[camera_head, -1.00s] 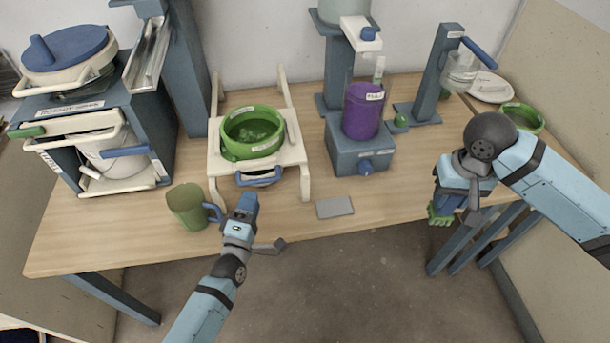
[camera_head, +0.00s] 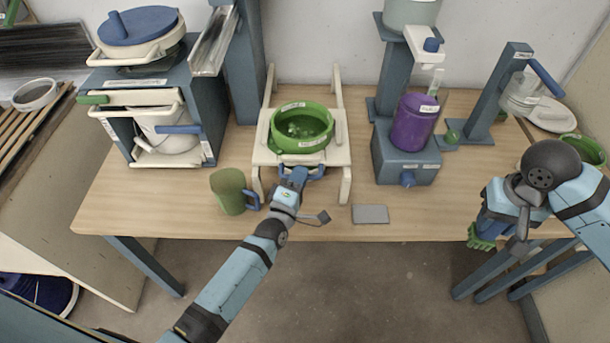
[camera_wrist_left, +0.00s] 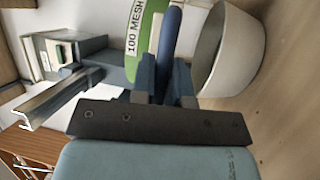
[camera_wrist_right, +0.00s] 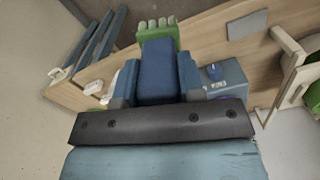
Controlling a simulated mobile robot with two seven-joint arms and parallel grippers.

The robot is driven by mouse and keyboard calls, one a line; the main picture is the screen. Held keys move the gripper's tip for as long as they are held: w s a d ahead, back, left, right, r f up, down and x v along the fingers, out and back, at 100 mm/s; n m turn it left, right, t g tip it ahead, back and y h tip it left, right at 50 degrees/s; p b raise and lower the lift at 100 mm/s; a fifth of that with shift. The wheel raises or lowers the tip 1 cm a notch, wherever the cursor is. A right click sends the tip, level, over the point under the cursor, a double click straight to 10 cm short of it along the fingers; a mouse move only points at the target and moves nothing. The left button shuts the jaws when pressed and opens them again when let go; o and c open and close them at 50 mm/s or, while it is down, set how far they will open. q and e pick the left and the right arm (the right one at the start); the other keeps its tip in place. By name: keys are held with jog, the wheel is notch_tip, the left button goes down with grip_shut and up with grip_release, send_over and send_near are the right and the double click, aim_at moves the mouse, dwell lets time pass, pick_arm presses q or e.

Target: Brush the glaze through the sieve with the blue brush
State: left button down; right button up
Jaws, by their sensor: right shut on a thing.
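The green sieve (camera_head: 302,128) sits on the cream stand, with pale residue inside. Its "100 MESH" label (camera_wrist_left: 135,27) shows in the left wrist view. A beige bucket (camera_wrist_left: 225,50) with a blue handle (camera_wrist_left: 170,32) is below it. My left gripper (camera_head: 298,174) is at this handle, which lies between its fingers in the left wrist view (camera_wrist_left: 165,80); whether they grip it is unclear. My right gripper (camera_wrist_right: 158,85) is shut on the blue brush (camera_wrist_right: 157,70), whose green bristles (camera_wrist_right: 158,28) point away. In the head view the brush hangs right of the table front.
A green mug (camera_head: 229,191) stands left of the stand (camera_head: 339,157). A grey plate (camera_head: 370,214) lies at the front edge. A purple container (camera_head: 414,122) on a blue base stands right of the stand. A rack with buckets (camera_head: 205,95) is at the left.

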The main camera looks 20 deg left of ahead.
pick_arm(q)
jog(key=shift+w+a, duration=0.1)
jog(key=shift+w, duration=0.25)
pick_arm(e)
jog(key=shift+f, duration=0.1)
pick_arm(q)
jog(key=c, duration=1.1)
grip_release()
jog(key=b+v, duration=0.2)
jog(key=v, duration=1)
pick_arm(e)
jog(key=shift+f, duration=0.9)
pick_arm(q)
jog(key=shift+f, duration=0.1)
